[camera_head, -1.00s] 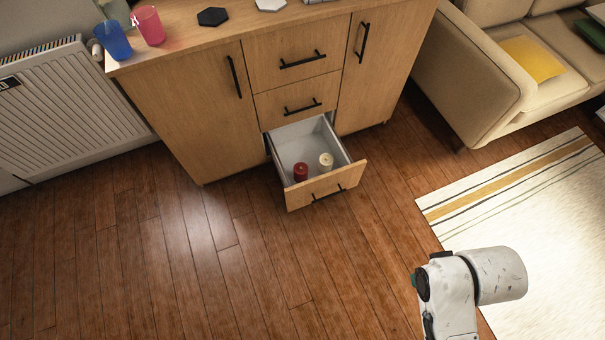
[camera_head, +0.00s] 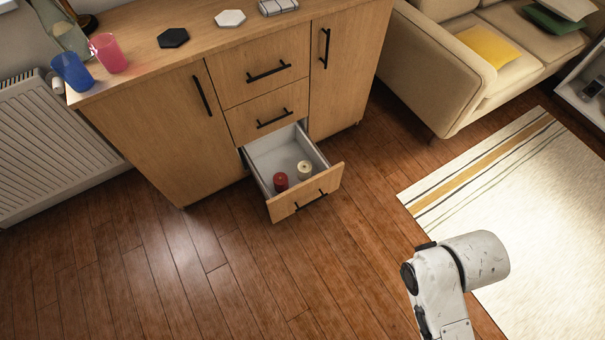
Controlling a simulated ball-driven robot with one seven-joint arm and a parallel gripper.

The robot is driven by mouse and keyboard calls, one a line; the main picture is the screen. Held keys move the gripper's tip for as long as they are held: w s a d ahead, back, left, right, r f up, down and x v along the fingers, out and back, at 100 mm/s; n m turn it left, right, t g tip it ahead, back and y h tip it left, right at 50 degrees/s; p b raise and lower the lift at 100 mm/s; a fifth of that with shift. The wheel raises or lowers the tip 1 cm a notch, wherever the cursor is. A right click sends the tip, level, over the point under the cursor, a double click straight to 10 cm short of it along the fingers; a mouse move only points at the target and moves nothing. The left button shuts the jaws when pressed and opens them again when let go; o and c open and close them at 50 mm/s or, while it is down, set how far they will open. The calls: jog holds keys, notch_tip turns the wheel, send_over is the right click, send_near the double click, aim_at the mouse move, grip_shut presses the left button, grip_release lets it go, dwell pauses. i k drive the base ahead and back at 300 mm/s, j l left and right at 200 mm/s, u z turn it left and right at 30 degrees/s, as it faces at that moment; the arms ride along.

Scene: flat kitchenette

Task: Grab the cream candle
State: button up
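The cream candle (camera_head: 304,171) stands upright in the open bottom drawer (camera_head: 309,193) of the wooden cabinet. A red candle (camera_head: 281,181) stands just to its left in the same drawer, nearer the drawer's front left corner. Part of my white arm shows at the lower right, over the floor and the rug's edge, well apart from the drawer. My gripper itself is not in view.
The cabinet (camera_head: 158,124) carries a blue cup (camera_head: 72,71), a pink cup (camera_head: 108,53), and black and white hexagonal coasters (camera_head: 173,38). A radiator (camera_head: 52,150) is at left, a sofa (camera_head: 437,75) at upper right, a striped rug (camera_head: 510,200) at right. The wooden floor before the drawer is clear.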

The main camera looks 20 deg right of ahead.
aim_at(304, 174)
jog(key=i+u, duration=0.25)
jog(key=i, duration=0.15)
jog(key=i+l+u, duration=0.2)
jog(key=i, duration=0.25)
jog(key=i+l+u, duration=0.1)
jog(key=i+u, duration=0.15)
jog(key=i, duration=0.15)
jog(key=i+l+u, duration=0.25)
jog(key=i, duration=0.15)
